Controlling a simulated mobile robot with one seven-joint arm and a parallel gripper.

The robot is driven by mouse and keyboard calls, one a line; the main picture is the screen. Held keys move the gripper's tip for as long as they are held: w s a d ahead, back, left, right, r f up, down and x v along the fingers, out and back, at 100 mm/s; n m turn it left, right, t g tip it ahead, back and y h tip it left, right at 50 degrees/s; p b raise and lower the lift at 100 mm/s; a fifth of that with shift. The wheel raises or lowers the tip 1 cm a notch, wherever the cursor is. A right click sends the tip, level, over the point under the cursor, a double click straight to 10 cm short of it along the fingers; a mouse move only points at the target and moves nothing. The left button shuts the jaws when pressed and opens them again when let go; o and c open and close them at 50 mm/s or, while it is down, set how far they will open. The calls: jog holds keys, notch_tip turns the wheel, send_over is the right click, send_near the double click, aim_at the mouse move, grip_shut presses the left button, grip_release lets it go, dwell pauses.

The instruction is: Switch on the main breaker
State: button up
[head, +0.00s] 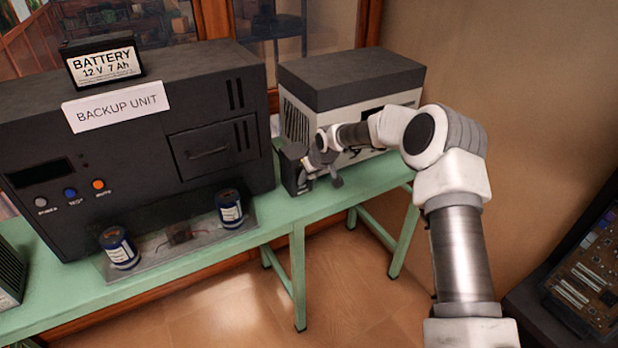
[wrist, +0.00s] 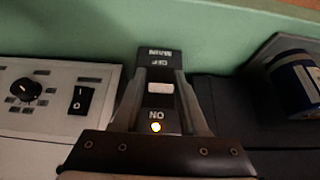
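The main breaker is a dark box (wrist: 160,56) in the wrist view, with MAIN, OFF and ON lettered upside down. A pale switch lever (wrist: 160,88) sits between OFF and ON. In the head view the breaker (head: 293,168) stands on the green bench, left of my gripper (head: 322,176). My gripper (wrist: 161,82) is open, its two fingers on either side of the breaker's face in the wrist view. I cannot tell whether they touch it.
The black backup unit (head: 90,160) stands left, with a battery (head: 103,64) on top and blue cans (head: 119,248) in front. A grey-topped unit (head: 350,78) stands behind my gripper; a knob (wrist: 26,88) and rocker switch (wrist: 82,101) show in the wrist view.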

jog(key=shift+o, duration=1)
jog(key=shift+r, duration=0.1)
jog(key=v, duration=1.7)
jog(key=shift+s+d, duration=0.15)
